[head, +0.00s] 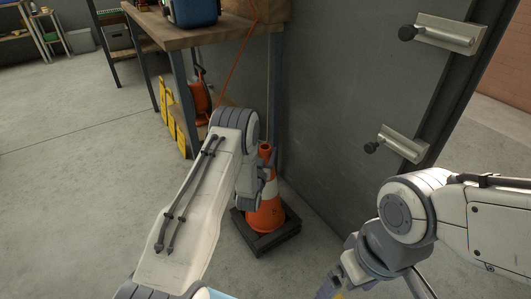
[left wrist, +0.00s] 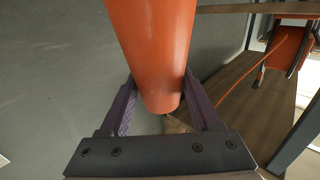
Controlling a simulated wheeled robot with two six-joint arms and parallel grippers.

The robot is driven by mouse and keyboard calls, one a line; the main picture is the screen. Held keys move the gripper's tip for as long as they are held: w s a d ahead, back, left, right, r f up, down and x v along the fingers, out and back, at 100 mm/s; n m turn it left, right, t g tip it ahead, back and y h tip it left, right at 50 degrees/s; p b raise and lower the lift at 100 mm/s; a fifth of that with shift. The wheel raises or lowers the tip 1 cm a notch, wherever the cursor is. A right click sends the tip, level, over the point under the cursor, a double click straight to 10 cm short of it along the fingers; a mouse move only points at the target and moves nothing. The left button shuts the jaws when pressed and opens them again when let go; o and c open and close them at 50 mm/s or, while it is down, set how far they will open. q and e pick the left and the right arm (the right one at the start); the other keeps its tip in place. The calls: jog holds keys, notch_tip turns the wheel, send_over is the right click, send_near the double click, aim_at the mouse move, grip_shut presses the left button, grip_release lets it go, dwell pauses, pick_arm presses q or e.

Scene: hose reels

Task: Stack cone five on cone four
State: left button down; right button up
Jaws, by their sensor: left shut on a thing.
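An orange cone (head: 267,214) with a white band and a dark square base stands upright on the floor beside the grey wall. Its base looks thick; I cannot tell whether it is one cone or nested cones, or which number it bears. In the left wrist view, my left gripper (left wrist: 158,78) is shut on the orange cone (left wrist: 153,45), with a finger on each side of its upper part.
A wooden workbench (head: 205,33) with a blue case (head: 192,10) stands behind the cone. An orange hose reel (head: 200,97) and yellow panels (head: 175,112) are beneath it. The floor at left is clear.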

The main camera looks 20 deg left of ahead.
pick_arm(q)
grip_release()
jog(key=shift+w+r, duration=0.1)
jog(key=shift+r, duration=0.15)
jog(key=shift+f, duration=0.35)
jog(key=shift+s, duration=0.55)
jog(key=p, duration=0.3)
send_near(265, 145)
jog(key=shift+s+d+f, duration=0.15)
jog(key=shift+s+f, duration=0.25)
jog(key=shift+s, duration=0.15)
jog(key=shift+s+d+f, duration=0.2)
jog(key=shift+s+f, duration=0.2)
jog(key=shift+s, duration=0.2)
jog(key=shift+w, duration=0.15)
jog(key=w+b, duration=0.1)
jog(key=w, duration=0.2)
jog(key=w+b, duration=0.1)
jog(key=w, duration=0.2)
jog(key=w+a+b, duration=0.1)
jog(key=w, duration=0.2)
jog(key=shift+w+a+f, duration=0.1)
jog(key=shift+w+f, duration=0.1)
jog(key=shift+w, duration=0.15)
jog(key=r+p, duration=0.1)
jog(key=r, duration=0.1)
jog(key=shift+w+r+p, duration=0.25)
jog(key=shift+p, duration=0.15)
jog(key=shift+r+p, duration=0.35)
jog(key=shift+r, duration=0.15)
